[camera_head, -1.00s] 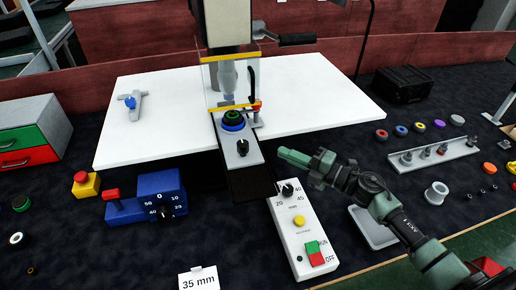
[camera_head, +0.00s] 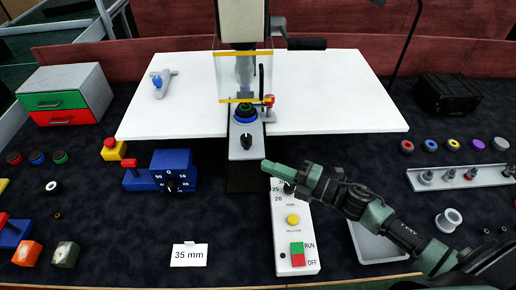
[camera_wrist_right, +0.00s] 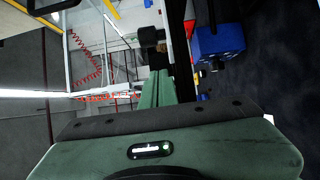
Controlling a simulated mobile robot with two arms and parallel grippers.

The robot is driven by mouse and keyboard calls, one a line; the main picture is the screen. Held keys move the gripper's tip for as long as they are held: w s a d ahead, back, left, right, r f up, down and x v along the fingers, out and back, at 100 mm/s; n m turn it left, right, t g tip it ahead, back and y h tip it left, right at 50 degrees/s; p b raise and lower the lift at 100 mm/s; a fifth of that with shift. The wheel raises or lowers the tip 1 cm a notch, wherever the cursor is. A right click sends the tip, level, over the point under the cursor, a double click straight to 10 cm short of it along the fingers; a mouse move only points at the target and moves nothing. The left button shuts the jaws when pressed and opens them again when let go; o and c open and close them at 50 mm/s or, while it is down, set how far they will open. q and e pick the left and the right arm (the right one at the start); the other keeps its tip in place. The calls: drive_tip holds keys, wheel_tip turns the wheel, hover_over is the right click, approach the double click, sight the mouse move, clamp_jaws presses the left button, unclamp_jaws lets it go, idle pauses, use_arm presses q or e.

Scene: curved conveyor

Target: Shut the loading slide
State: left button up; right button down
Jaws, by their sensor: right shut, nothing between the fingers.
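The loading slide (camera_head: 246,150) is a grey plate with a black knob (camera_head: 245,141) near its front end. It sticks out toward me from the machine, over a dark track (camera_head: 245,178). A blue and green round part (camera_head: 245,112) sits at its rear, by the yellow-edged clear guard (camera_head: 243,75). My right gripper (camera_head: 271,168) is shut and empty, just right of and in front of the knob, apart from it in the head view. Its green fingers also show in the right wrist view (camera_wrist_right: 160,85), close to the slide. My left gripper is out of view.
A white control box (camera_head: 294,240) with a dial, a yellow button and a RUN/OFF switch lies under my right arm. A blue gauge block (camera_head: 170,172) stands left of the track. A 35 mm card (camera_head: 189,255) lies in front.

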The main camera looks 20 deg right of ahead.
sight(258, 158)
drive_tip(key=w, duration=0.1)
drive_tip(key=w+a+p, duration=0.1)
drive_tip(key=w, duration=0.3)
drive_tip(key=shift+a+r+p, duration=0.15)
drive_tip(key=shift+a+p, duration=0.15)
drive_tip(key=shift+a, duration=0.1)
drive_tip(key=shift+w, duration=0.5)
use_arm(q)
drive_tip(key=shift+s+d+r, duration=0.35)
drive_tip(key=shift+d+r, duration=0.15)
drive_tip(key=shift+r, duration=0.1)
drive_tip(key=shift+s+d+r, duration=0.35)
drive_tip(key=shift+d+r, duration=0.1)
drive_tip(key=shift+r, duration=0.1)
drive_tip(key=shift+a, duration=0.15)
